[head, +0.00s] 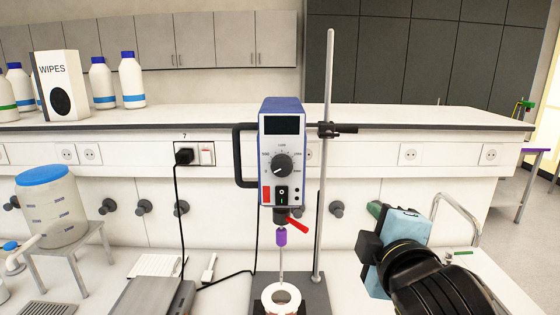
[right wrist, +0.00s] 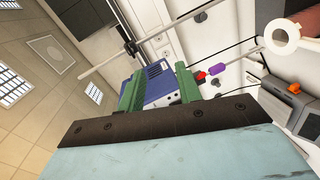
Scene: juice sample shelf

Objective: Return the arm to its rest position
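My right gripper (head: 374,213) is at the right of the head view, to the right of the overhead stirrer (head: 282,150) and apart from it. Its two green fingers show in the right wrist view (right wrist: 158,75) with a wide gap between them. They are open, and I see nothing held. The blue stirrer body (right wrist: 160,86) shows beyond the gap. My right forearm bends in from the lower right of the head view. My left gripper and left arm are not in view.
The stirrer hangs on an upright metal rod (head: 325,180), with a white ring-shaped vessel (head: 281,298) below it. A jar with a blue lid (head: 50,207) stands on a stand at the left. Bottles and a wipes box (head: 60,85) stand on the shelf. A curved metal tap (head: 450,205) is behind my arm.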

